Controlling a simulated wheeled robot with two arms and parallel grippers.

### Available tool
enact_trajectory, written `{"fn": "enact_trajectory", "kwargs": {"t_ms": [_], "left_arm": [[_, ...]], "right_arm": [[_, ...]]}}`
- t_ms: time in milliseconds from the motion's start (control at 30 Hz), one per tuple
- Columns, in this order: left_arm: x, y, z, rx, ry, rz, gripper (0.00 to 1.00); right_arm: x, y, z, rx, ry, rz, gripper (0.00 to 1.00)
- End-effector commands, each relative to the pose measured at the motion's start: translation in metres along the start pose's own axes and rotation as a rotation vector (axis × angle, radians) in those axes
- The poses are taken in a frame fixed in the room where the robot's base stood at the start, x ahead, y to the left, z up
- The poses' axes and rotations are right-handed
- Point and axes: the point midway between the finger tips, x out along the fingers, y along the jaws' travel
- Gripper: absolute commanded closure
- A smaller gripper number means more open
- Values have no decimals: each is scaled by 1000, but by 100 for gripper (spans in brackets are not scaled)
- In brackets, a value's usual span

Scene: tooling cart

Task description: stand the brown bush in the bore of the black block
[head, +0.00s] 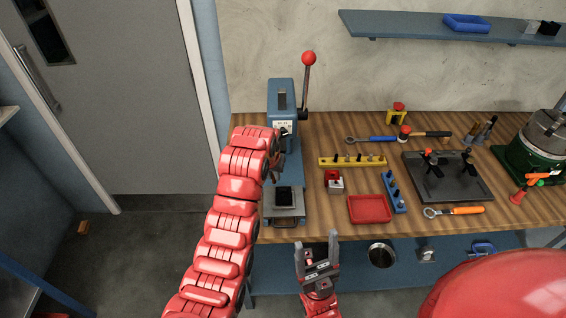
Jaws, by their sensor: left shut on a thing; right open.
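The black block (284,196) sits on the grey base plate of a blue press at the table's left end. Its bore is too small to make out. My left gripper (275,177) points down just above and slightly left of the block. It is shut on a small brownish thing, which appears to be the brown bush; the fingers and arm mostly hide it. It looks apart from the block. My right gripper (317,248) is open and empty, in front of the table's front edge.
The blue press (282,95) with a red-knobbed lever (308,60) rises behind the block. A red tray (369,209), a red-and-grey piece (334,182), a yellow rack (352,161) and a blue rack (394,192) lie to the right. A dark plate (448,183) lies beyond.

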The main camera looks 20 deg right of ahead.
Motion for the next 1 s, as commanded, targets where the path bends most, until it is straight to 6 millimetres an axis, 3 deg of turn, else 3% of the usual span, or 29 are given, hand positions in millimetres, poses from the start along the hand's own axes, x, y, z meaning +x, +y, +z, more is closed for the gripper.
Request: {"fn": "enact_trajectory", "kwargs": {"t_ms": [100, 233, 1000], "left_arm": [[-9, 21, -9, 5, -1, 1, 100], [-10, 29, -12, 4, -1, 0, 100], [34, 29, 7, 4, 0, -1, 100]], "right_arm": [[8, 0, -1, 0, 0, 0, 32], [9, 0, -1, 0, 0, 0, 32], [12, 1, -2, 0, 0, 0, 32]]}}
